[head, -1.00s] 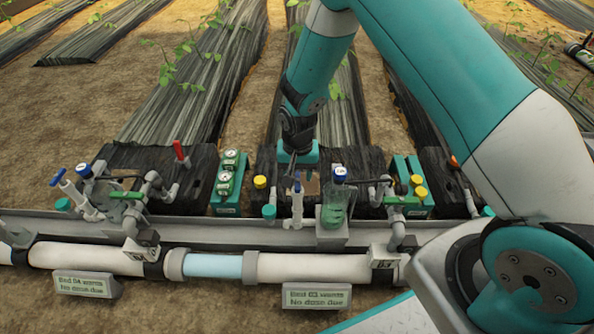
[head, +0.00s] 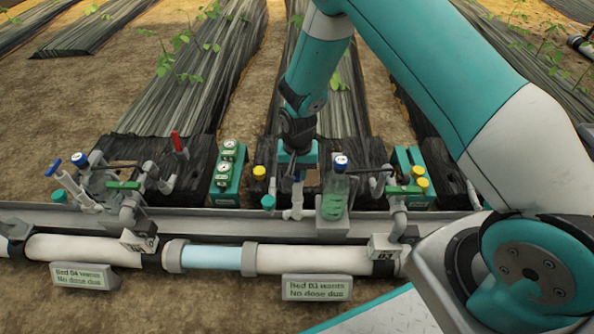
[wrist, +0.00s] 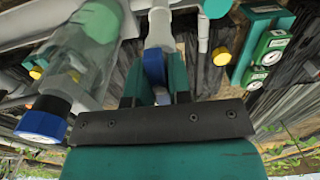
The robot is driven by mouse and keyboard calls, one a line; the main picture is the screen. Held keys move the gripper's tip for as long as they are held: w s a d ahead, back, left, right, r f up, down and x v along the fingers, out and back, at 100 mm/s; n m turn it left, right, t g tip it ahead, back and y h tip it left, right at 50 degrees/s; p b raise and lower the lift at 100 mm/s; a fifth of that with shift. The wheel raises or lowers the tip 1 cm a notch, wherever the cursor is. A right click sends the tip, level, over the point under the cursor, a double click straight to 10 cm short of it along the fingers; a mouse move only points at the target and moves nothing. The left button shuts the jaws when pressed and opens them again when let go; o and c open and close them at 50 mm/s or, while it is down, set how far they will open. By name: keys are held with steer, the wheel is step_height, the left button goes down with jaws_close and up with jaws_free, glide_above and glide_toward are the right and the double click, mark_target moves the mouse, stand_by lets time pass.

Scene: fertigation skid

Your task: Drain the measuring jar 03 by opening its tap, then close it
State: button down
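The measuring jar (head: 335,199) is clear with green liquid in it and a blue cap. It stands upright in a grey holder above the bed 03 sign, and shows at left in the wrist view (wrist: 88,62). Beside it a blue handle (wrist: 154,66) tops an upright white fitting (head: 295,202). My gripper (head: 298,172) points down over this fitting, just left of the jar. In the wrist view its fingers (wrist: 158,82) stand apart on either side of the blue handle. Whether they touch it cannot be told. The handle is mostly hidden in the head view.
A green gauge box (head: 228,172) and a yellow cap (head: 259,173) are left. A similar bed 04 set with a red lever (head: 178,142) stands farther left.

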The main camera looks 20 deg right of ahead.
steer(key=n+p, duration=0.1)
steer(key=n, duration=0.2)
steer(key=shift+r+p, duration=0.2)
steer(key=shift+p, duration=0.15)
steer(key=n+p, duration=0.2)
steer(key=n, duration=0.5)
steer(key=n+p, duration=0.1)
steer(key=n, duration=0.3)
steer(key=shift+n, duration=0.4)
steer(key=n+p, duration=0.1)
steer(key=n, duration=0.3)
steer(key=shift+f+n, duration=0.15)
steer(key=shift+n, duration=0.15)
steer(key=shift+a, duration=0.15)
stand_by(5.0)
